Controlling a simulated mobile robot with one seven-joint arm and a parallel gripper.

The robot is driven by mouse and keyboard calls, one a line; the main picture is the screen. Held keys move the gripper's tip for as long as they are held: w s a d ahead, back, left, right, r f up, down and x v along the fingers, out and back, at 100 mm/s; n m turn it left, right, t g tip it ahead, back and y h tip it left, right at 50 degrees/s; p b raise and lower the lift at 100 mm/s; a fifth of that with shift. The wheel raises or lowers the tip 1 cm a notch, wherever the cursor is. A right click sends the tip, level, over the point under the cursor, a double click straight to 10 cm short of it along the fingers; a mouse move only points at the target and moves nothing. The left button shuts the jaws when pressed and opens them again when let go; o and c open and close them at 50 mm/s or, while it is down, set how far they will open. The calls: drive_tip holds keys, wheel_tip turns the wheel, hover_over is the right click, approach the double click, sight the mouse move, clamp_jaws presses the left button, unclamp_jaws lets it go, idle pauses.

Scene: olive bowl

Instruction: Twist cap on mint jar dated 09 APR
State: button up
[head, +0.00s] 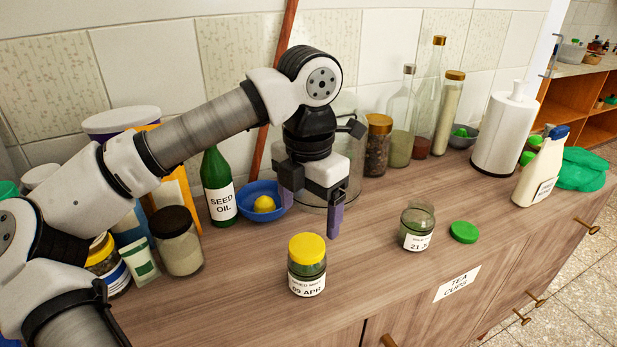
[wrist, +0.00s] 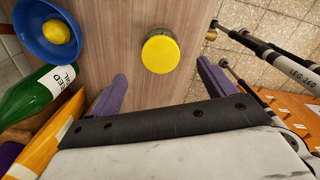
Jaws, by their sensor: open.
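The mint jar labelled 09 APR (head: 307,283) stands upright on the wooden counter, its label facing the head camera. A yellow cap (head: 307,248) sits on its mouth; I cannot tell how tightly it is seated. In the wrist view the yellow cap (wrist: 160,54) shows from above and hides most of the jar. My gripper (head: 311,208) is open and empty, pointing down, behind and above the jar in the head view. In the wrist view the cap lies beyond the fingertips of my gripper (wrist: 161,84), roughly centred between them and apart from both.
An uncapped jar labelled 21 (head: 417,229) stands to the right, with a green cap (head: 464,232) beside it. A blue bowl (head: 249,212) holding a lemon (head: 264,204) and a seed oil bottle (head: 218,188) are left of my gripper. The counter around the 09 APR jar is clear.

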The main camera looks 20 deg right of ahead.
sight(310, 245)
drive_tip(key=shift+f, duration=3.2)
drive_tip(key=c, duration=1)
drive_tip(key=shift+f+m+b, duration=0.15)
drive_tip(key=shift+m+b, duration=0.15)
drive_tip(key=shift+m, duration=0.6)
drive_tip(key=shift+c, duration=0.3)
drive_tip(key=shift+s+m+b, duration=0.1)
drive_tip(key=shift+m+b, duration=0.2)
drive_tip(key=shift+m, duration=1.1)
drive_tip(key=shift+m+b, duration=0.45)
drive_tip(key=shift+m, duration=0.35)
drive_tip(key=m, duration=0.3)
drive_tip(key=shift+s, duration=0.1)
drive_tip(key=shift+b, duration=0.3)
